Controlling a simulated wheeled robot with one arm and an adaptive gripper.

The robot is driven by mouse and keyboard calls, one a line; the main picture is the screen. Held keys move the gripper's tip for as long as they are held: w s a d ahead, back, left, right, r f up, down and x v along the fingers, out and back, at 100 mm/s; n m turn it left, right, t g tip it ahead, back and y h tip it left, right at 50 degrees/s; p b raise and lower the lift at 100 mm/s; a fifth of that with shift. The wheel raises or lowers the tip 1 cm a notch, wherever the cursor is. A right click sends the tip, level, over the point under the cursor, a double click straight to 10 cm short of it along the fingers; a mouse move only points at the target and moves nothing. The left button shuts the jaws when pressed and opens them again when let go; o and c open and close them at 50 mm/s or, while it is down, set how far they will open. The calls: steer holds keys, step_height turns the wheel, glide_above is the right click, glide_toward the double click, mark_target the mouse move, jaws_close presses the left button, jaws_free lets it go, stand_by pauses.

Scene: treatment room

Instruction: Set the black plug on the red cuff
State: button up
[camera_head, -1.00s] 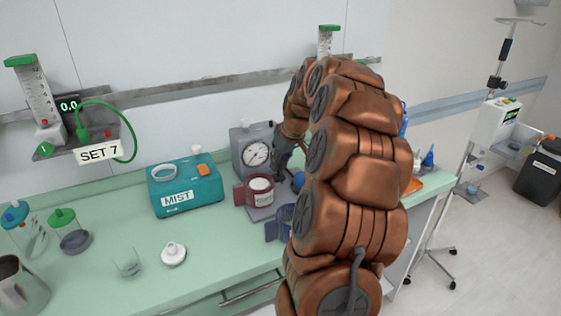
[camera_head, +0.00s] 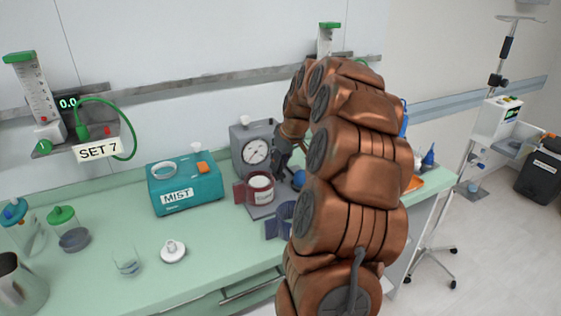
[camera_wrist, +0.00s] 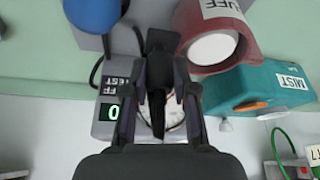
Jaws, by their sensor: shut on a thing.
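The black plug (camera_wrist: 161,60) is between my gripper's fingers (camera_wrist: 162,95) in the wrist view, and the fingers are shut on it. The red cuff (camera_wrist: 238,52) is a band labelled CUFF with a white inside, to the right of the plug and apart from it in that view. In the head view the red cuff (camera_head: 240,193) stands in front of the grey gauge unit (camera_head: 241,141). My gripper (camera_head: 283,157) is in front of that unit, behind and right of the cuff; the plug cannot be made out there.
A blue cuff (camera_head: 271,229) stands near the front edge, partly behind my arm. A blue ball (camera_head: 298,179) is close to my gripper. The teal MIST box (camera_head: 186,197) is left of the red cuff.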

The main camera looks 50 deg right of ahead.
steer(key=shift+f+b, duration=0.7)
stand_by(1.0)
steer(key=o, duration=1)
steer(key=shift+r, duration=0.15)
steer(key=shift+r+p, duration=0.55)
steer(key=shift+r, duration=2.85)
